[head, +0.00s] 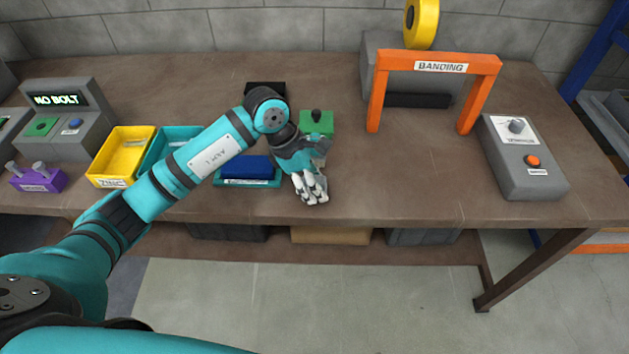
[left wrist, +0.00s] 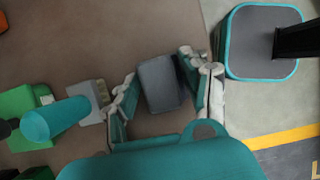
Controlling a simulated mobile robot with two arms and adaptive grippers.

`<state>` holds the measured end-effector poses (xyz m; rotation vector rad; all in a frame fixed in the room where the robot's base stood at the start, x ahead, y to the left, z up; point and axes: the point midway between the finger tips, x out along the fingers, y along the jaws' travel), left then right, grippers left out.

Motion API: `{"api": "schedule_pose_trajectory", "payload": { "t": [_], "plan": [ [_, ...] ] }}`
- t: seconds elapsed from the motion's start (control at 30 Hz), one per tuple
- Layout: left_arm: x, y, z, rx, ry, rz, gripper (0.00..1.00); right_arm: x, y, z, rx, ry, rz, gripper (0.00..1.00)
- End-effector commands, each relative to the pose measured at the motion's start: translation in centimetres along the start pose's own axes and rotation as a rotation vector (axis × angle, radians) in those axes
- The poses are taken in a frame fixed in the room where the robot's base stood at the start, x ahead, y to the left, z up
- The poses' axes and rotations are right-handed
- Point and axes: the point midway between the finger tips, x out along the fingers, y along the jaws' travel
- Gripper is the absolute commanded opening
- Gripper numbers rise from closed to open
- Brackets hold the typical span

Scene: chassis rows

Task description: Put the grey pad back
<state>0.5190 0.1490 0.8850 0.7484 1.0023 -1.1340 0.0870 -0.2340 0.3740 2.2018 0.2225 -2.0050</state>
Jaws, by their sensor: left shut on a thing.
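My left gripper (head: 312,193) is over the front part of the brown workbench, right of a blue block in a teal tray (head: 250,183). In the left wrist view its two fingers (left wrist: 160,78) are closed on the sides of the grey pad (left wrist: 158,84), a small dark grey block. In the head view the pad is hidden by the hand. Whether the pad touches the bench I cannot tell. My right gripper is in neither view.
A green block with a black knob (head: 317,122) stands just behind the hand. Yellow (head: 108,180) and teal bins are to the left, with a "NO BOLT" station (head: 77,100). An orange "BANDING" arch (head: 440,65) and grey control box (head: 540,180) are right. Bench between is clear.

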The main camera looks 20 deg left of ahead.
Motion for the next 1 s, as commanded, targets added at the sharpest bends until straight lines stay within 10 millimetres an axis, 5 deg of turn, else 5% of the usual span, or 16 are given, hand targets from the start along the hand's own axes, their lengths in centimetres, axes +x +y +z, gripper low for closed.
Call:
{"api": "schedule_pose_trajectory", "payload": {
  "t": [0.03,0.07,0.23,0.63,1.0],
  "plan": [
    [0.3,0.0,-0.1,0.0,0.0,0.0,0.21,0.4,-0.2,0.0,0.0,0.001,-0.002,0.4],
    [0.2,0.0,-0.1,0.0,0.0,0.0,0.49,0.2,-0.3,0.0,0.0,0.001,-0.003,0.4],
    [0.1,0.0,-0.1,0.0,0.0,0.0,0.7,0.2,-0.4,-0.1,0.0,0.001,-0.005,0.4],
    [-0.8,0.1,0.0,0.0,0.0,0.003,0.7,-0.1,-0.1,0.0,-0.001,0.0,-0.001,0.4],
    [-8.5,0.2,0.0,0.001,0.0,0.006,0.7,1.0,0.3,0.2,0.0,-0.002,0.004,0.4]
  ]
}}
